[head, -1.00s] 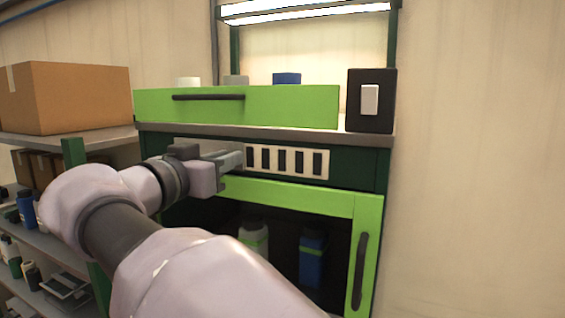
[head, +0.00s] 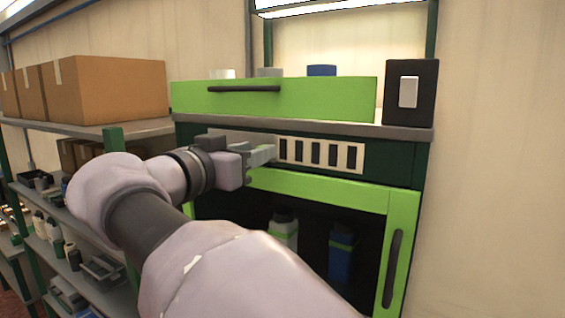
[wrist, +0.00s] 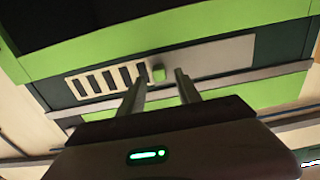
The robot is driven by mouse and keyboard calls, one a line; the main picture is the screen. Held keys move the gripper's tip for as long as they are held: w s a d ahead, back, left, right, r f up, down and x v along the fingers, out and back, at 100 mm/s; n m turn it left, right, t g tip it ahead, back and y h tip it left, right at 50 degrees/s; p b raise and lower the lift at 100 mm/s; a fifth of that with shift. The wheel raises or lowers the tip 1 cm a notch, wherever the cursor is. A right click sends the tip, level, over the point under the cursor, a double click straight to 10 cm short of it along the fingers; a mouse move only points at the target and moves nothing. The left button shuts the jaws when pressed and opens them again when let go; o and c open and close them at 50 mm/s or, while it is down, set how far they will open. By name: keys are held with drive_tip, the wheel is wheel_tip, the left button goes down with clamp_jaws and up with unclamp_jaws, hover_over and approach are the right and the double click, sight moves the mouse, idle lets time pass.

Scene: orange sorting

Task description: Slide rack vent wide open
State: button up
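The rack vent (head: 304,153) is a cream plate with several dark slots, set in the dark green band under the green drawer. It also shows in the wrist view (wrist: 87,84). A grey slide plate (wrist: 215,59) lies beside the slots and carries a small green knob (wrist: 158,73). My gripper (head: 265,155) is at the left end of the slots in the head view and hides the knob there. In the wrist view my gripper (wrist: 160,72) has its two fingers apart, one on each side of the knob, with visible gaps.
The green drawer (head: 320,99) above is closed. Below is a green-framed cabinet (head: 402,215) with bottles inside and a dark handle. A black switch box (head: 425,92) stands on the counter. A shelf with cardboard boxes (head: 108,88) is at the left.

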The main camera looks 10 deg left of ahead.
drive_tip(key=b+v, duration=0.2)
drive_tip(key=v, duration=1.3)
drive_tip(key=shift+s, duration=0.4)
drive_tip(key=shift+a, duration=0.1)
drive_tip(key=w+d+f+n+g+b, duration=0.15)
drive_tip(key=d+f+g+b, duration=0.4)
drive_tip(key=d+f, duration=0.7)
drive_tip(key=w+d+f+n+g+b, duration=0.1)
drive_tip(key=w+d+f+g+b, duration=0.15)
drive_tip(key=d+f+b, duration=1)
drive_tip(key=s+d+f+m+g+y+b, duration=0.1)
drive_tip(key=s+f+b, duration=0.3)
drive_tip(key=f, duration=0.8)
drive_tip(key=s+d+f+m+g+y+b, duration=0.1)
drive_tip(key=s+f, duration=0.5)
drive_tip(key=f, duration=0.7)
drive_tip(key=s+d+f+m+g+y+b, duration=0.1)
drive_tip(key=s+d+f+y+b, duration=0.2)
drive_tip(key=f, duration=1)
drive_tip(key=s+y+b, duration=0.2)
drive_tip(key=y+b, duration=0.1)
drive_tip(key=shift+s+b, duration=0.3)
